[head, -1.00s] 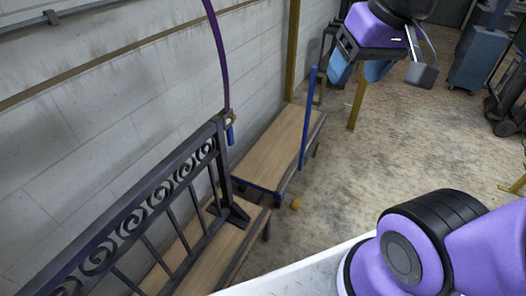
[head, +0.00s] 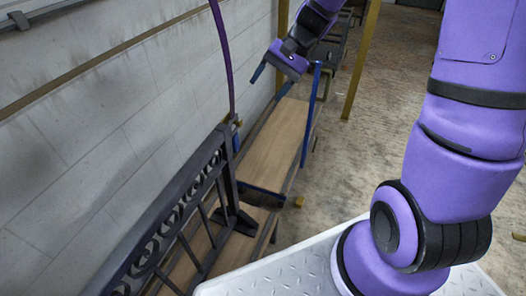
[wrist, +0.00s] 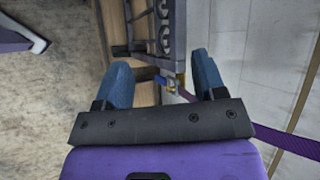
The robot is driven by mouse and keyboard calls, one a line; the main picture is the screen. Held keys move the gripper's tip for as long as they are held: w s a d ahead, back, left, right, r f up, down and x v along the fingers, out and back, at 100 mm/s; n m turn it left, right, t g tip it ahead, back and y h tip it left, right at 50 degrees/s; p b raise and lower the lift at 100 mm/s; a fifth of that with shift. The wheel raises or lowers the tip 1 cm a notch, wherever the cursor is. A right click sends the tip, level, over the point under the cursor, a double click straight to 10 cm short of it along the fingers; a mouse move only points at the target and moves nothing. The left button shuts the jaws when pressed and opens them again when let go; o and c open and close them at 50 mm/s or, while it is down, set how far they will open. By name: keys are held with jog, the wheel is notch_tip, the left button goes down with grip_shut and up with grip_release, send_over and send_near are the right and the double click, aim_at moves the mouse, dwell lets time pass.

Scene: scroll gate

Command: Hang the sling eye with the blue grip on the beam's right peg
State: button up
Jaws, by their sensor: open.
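A purple sling (head: 222,50) hangs down from above the head view to the top corner of a dark scroll gate (head: 165,230). At its lower end, beside the gate's end post, is a small blue grip (head: 235,141). My gripper (head: 271,80) is open and empty, beyond and to the right of the sling in the head view. In the wrist view, the blue grip (wrist: 171,87) and a yellow piece show between the open blue fingers (wrist: 160,62), farther off and not touched. The purple strap (wrist: 280,140) runs off right. The right peg cannot be made out.
A dark bar (head: 35,14) with a small block runs along the wall at upper left. A wooden-topped cart (head: 272,150) with a blue upright (head: 311,110) stands beyond the gate. Yellow posts (head: 362,60) stand behind. Open floor (head: 385,125) lies to the right.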

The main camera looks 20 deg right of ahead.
aim_at(237, 140)
jog(key=w+d+f+m+t+y, duration=0.1)
jog(key=w+f+m+t, duration=0.5)
jog(key=f, duration=0.7)
jog(key=w+d+f+m+t+y, duration=0.25)
jog(key=f+m, duration=0.55)
jog(key=f, duration=0.4)
jog(key=w+d+f+m+t+y, duration=0.1)
jog(key=w+f+m+t, duration=0.5)
jog(key=f, duration=0.7)
jog(key=shift+m+g, duration=0.35)
jog(key=shift+m, duration=0.15)
jog(key=shift+x, duration=5.6)
jog(key=shift+a+r, duration=0.1)
jog(key=shift+s, duration=0.1)
jog(key=c, duration=1.1)
jog(key=shift+r, duration=0.8)
